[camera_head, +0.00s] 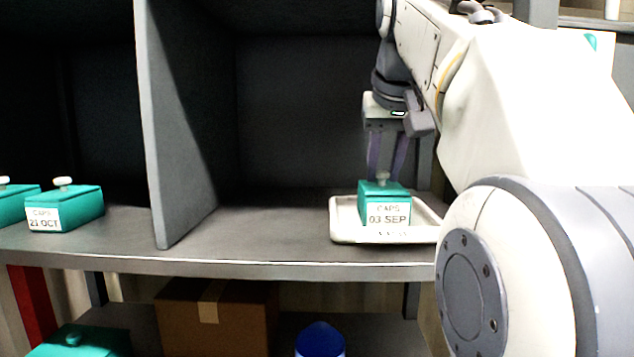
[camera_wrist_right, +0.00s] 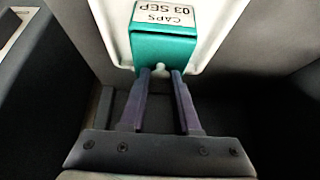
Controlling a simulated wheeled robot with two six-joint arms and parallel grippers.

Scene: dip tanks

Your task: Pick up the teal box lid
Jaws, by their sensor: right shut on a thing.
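A teal box labelled "CAPS 03 SEP" (camera_head: 366,214) stands upright in a white tray on the shelf; its label also shows in the right wrist view (camera_wrist_right: 165,14). Its teal lid (camera_head: 399,188) has a small pale knob (camera_head: 382,177) on top. My right gripper (camera_head: 383,176) comes down from above with its fingers shut on the knob; the right wrist view shows the fingertips (camera_wrist_right: 160,72) on either side of it. The lid appears seated on the box; I cannot see a gap. My left gripper is not in view.
The white tray (camera_head: 340,226) has a raised rim. A grey upright divider (camera_head: 172,130) stands to the left. Beyond it sit a teal "21 OCT" box (camera_head: 83,206) and another teal box (camera_head: 10,208). Below are a cardboard box (camera_head: 240,318), a blue-topped object (camera_head: 320,340) and a teal box (camera_head: 95,340).

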